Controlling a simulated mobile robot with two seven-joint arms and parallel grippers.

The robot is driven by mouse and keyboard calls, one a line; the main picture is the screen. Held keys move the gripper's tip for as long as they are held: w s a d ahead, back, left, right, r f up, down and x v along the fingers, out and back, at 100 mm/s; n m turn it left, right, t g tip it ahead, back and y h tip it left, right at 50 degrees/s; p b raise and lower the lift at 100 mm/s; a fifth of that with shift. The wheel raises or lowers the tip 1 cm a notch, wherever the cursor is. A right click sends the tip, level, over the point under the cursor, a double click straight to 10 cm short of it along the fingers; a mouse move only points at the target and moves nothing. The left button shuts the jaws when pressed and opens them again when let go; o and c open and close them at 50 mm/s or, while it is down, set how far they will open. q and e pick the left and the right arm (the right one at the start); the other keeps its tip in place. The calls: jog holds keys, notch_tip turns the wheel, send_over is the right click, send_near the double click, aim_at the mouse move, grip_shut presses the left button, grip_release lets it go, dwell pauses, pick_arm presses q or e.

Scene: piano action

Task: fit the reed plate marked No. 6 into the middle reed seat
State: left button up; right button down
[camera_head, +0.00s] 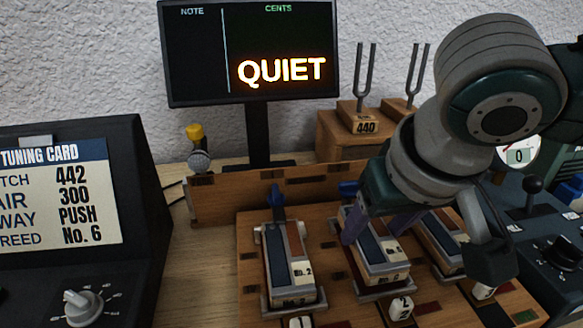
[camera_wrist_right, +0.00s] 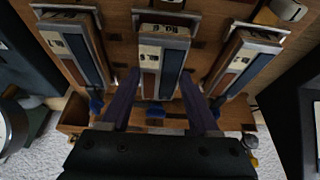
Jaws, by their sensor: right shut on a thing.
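The reed plate marked No. 6 (camera_head: 372,247), with a blue strip and a pale label, lies lengthwise at the middle reed seat (camera_head: 386,287) of the wooden board. My right gripper (camera_head: 378,231) is shut on it, one purple finger along each long side. In the right wrist view the plate (camera_wrist_right: 162,66) shows between the two fingers, its label upside down. It looks in line with the seat; I cannot tell whether it lies fully down. My left gripper is not in view.
A plate marked No. 2 (camera_head: 289,262) sits in the left seat, and another plate (camera_head: 440,240) in the right seat, partly behind my arm. A wooden rail (camera_head: 230,204) and a monitor reading QUIET (camera_head: 250,50) stand behind. The tuning card (camera_head: 60,200) is at left.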

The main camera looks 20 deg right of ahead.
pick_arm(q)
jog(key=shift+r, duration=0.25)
pick_arm(e)
jog(key=shift+f, duration=0.3)
pick_arm(q)
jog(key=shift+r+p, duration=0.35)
jog(key=shift+p, duration=0.25)
pick_arm(e)
jog(key=shift+f, duration=0.2)
dwell(0.3)
jog(key=shift+c, duration=0.2)
grip_release()
jog(key=p+v, duration=0.2)
jog(key=v, duration=0.7)
jog(key=shift+r+p, duration=0.1)
jog(key=shift+p, duration=0.2)
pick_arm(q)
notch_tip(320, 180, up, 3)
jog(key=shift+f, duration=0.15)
pick_arm(e)
jog(key=shift+s+r, duration=0.15)
jog(key=shift+r, duration=0.2)
